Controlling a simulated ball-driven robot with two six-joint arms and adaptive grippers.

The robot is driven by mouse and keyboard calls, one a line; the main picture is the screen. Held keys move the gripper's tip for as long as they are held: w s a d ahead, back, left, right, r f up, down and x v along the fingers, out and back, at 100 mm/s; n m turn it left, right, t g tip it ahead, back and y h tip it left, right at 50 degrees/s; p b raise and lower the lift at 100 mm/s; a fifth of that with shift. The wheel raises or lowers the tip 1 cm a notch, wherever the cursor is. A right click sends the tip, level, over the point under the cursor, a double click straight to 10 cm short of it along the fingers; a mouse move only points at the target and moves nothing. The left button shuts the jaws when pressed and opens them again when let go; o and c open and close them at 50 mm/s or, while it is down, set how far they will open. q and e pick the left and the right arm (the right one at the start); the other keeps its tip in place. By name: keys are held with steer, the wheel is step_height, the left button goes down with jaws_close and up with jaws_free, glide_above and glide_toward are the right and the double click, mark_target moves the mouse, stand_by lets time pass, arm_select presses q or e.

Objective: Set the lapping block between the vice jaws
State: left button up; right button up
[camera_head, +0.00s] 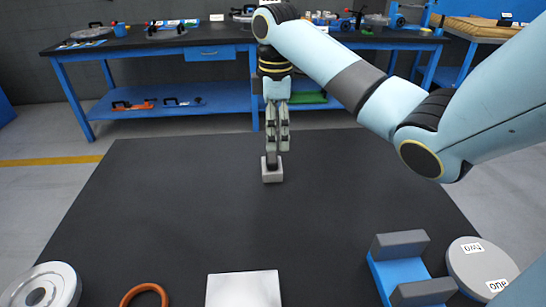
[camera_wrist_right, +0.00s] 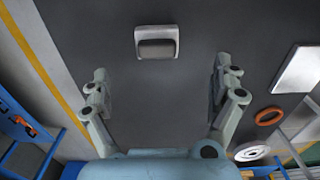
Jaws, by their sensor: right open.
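A small pale grey block, which I take to be the lapping block (camera_head: 272,174), sits on the dark mat beyond the middle. In the right wrist view the block (camera_wrist_right: 157,33) shows a darker face and lies ahead of the fingers, centred between their lines. My right gripper (camera_head: 278,148) points down over the block in the head view; the wrist view shows its fingers (camera_wrist_right: 160,88) wide apart with nothing between them. The vice (camera_head: 395,272), a blue base with two grey jaws, stands at the front right with an empty gap between its jaws. My left gripper is out of view.
A white plate (camera_head: 243,290), an orange ring (camera_head: 145,293) and a grey flanged part (camera_head: 42,286) lie along the front. A grey disc (camera_head: 478,262) labelled "two" and "one" is right of the vice. The middle of the mat (camera_head: 180,205) is clear. A workbench (camera_head: 150,41) stands behind.

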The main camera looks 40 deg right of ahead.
mark_target(274, 156)
step_height(274, 156, down, 4)
steer(key=shift+a+f, duration=0.1)
steer(key=shift+f, duration=0.25)
steer(key=f, duration=0.3)
steer(key=f+b, duration=0.1)
steer(key=f, duration=0.1)
steer(key=shift+w, duration=0.3)
steer(key=shift+c, duration=0.6)
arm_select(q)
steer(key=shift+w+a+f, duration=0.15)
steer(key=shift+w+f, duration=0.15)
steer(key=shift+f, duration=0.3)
arm_select(e)
steer(key=shift+r, duration=0.1)
steer(key=c, duration=1.6)
